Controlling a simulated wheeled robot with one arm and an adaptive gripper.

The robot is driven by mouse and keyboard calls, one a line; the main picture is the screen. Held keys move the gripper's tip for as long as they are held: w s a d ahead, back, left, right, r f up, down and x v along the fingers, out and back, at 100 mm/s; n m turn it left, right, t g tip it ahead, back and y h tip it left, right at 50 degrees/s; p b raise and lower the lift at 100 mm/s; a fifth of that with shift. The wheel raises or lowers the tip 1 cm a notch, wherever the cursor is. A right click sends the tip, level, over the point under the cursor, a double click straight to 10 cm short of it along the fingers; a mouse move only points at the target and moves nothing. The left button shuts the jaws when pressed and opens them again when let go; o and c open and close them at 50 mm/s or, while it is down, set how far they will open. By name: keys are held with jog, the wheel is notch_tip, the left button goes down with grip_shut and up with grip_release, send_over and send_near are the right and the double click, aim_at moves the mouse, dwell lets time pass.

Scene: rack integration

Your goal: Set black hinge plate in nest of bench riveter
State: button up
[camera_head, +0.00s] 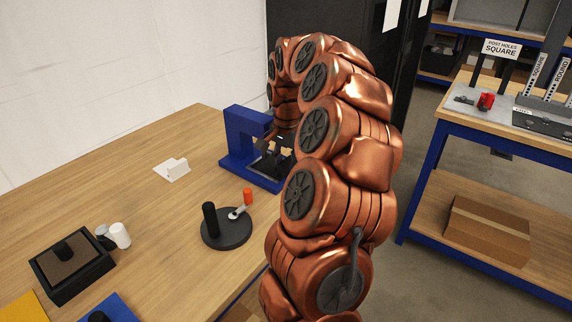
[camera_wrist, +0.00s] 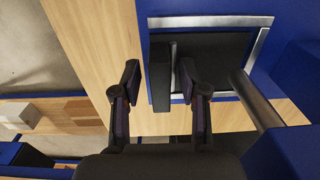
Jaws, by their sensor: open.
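The blue bench riveter (camera_head: 238,150) stands on the wooden bench, partly hidden behind my arm. Its nest shows in the wrist view as a dark recess with silver rails (camera_wrist: 215,22) on a blue base. A black upright plate (camera_wrist: 160,88), which looks like part of the black hinge plate, stands at the nest's left side. A dark flat surface (camera_wrist: 218,52) lies inside the rails; I cannot tell whether it is hinge plate or nest floor. My gripper (camera_wrist: 159,73) is open, one finger on each side of the upright plate, with visible gaps. In the head view it is mostly hidden.
A grey post (camera_wrist: 252,95) and blue riveter body lie right of the gripper. Another workbench (camera_head: 500,125) stands right.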

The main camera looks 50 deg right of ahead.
jog(key=shift+r, duration=0.1)
notch_tip(320, 180, up, 12)
jog(key=b, duration=0.1)
dwell(0.7)
jog(key=shift+s, duration=0.1)
dwell(0.5)
